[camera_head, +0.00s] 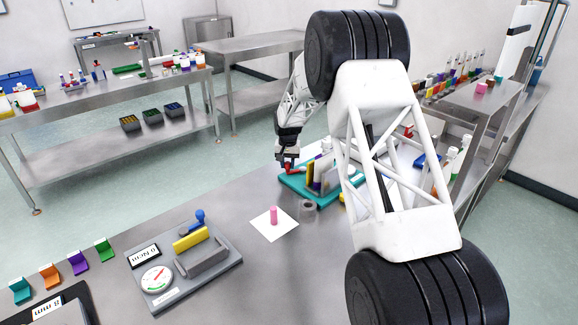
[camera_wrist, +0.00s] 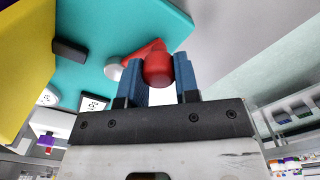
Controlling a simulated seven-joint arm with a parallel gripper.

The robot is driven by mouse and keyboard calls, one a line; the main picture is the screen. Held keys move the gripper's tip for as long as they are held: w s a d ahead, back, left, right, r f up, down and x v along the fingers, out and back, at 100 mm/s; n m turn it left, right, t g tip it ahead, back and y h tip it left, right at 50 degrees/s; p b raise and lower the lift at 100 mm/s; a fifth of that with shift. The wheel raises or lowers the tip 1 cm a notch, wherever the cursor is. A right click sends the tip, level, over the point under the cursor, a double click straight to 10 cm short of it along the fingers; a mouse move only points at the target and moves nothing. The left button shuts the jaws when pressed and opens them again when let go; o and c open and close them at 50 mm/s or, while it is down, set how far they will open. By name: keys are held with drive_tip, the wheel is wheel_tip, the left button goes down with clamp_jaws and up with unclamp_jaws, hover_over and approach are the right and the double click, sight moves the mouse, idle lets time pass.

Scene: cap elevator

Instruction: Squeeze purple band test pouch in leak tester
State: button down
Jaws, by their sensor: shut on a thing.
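The teal-based device (camera_head: 294,182), which looks like the leak tester, stands on the steel bench, partly behind my arm. My gripper (camera_head: 287,163) is at the device's left end. In the wrist view its blue fingers (camera_wrist: 160,80) are shut on a red knob (camera_wrist: 157,66) joined to a red arm beside the teal base. I cannot make out a pouch with a purple band in either view.
A pink cylinder (camera_head: 274,215) stands on a white square (camera_head: 262,231) in front. A grey gauge device (camera_head: 185,285) with a yellow plate and blue knob sits at front left. Coloured clips (camera_head: 78,262) line the left edge. Bare bench lies between them.

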drive_tip(key=w+m, duration=0.1)
drive_tip(key=m, duration=0.1)
drive_tip(key=w+m, duration=0.1)
drive_tip(key=shift+w+a+r+m, duration=0.1)
drive_tip(key=shift+a+m, duration=0.05)
drive_tip(key=shift+m, duration=0.25)
drive_tip(key=shift+w+d+m, duration=0.1)
drive_tip(key=shift+w+m, duration=0.4)
drive_tip(key=shift+m, duration=0.4)
drive_tip(key=shift+w+d+m, duration=0.1)
drive_tip(key=shift+w+m, duration=0.35)
drive_tip(key=shift+m, duration=0.45)
drive_tip(key=c, duration=0.8)
unclamp_jaws()
drive_tip(key=shift+c, duration=0.2)
drive_tip(key=shift+r, duration=0.1)
wheel_tip(320, 180, up, 8)
drive_tip(key=shift+f, duration=0.25)
drive_tip(key=shift+r, duration=0.1)
